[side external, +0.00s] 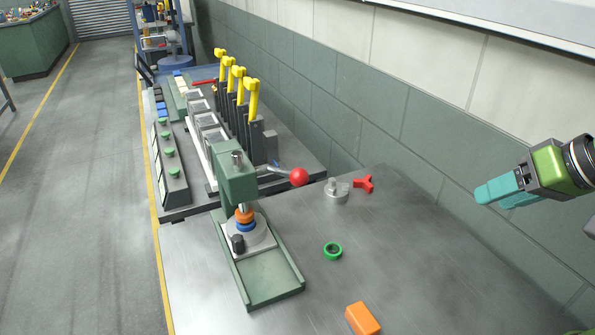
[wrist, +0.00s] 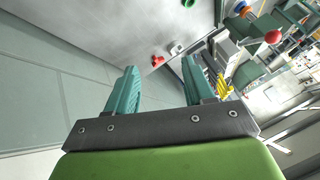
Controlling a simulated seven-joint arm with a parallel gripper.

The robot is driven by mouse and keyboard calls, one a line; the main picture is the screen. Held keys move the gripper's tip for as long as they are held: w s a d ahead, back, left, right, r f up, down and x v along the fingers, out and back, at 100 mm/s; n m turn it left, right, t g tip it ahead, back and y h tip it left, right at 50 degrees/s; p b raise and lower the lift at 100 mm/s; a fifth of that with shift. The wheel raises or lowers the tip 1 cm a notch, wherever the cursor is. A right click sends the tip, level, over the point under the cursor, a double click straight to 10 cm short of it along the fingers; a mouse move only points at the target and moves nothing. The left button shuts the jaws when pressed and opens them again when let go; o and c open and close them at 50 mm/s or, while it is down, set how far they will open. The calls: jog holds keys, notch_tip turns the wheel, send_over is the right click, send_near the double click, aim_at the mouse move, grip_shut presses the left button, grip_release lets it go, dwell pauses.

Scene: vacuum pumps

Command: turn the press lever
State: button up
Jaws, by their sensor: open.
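The press (side external: 238,185) is a green frame standing on the table, with a lever (side external: 279,170) reaching out to the right from its head. The lever ends in a red ball knob (side external: 299,177). Under the head, an orange and blue part (side external: 244,220) sits on a light plate on the press base. In the wrist view the red knob (wrist: 273,36) shows at the upper right, away from the fingers. My gripper (side external: 497,196) is open and empty at the right, well apart from the lever. Its two teal fingers (wrist: 157,85) are spread in the wrist view.
A green ring (side external: 333,251), an orange block (side external: 363,319), a grey metal part (side external: 337,191) and a red three-armed piece (side external: 364,184) lie on the table (side external: 420,260). Yellow-topped clamps (side external: 237,85) stand behind the press. A wall (side external: 400,110) runs along the right. The table's right part is clear.

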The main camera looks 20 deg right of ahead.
jog(key=shift+o, duration=0.3)
jog(key=shift+f, duration=0.15)
jog(key=n+g+y, duration=0.7)
jog(key=n+y, duration=0.9)
jog(key=n, duration=1.8)
send_near(291, 175)
jog(key=w+f, duration=0.3)
jog(key=w, duration=0.1)
jog(key=shift+s+d+r, duration=0.2)
jog(key=shift+d, duration=0.05)
jog(key=shift+a, duration=0.1)
jog(key=shift+a, duration=4.4)
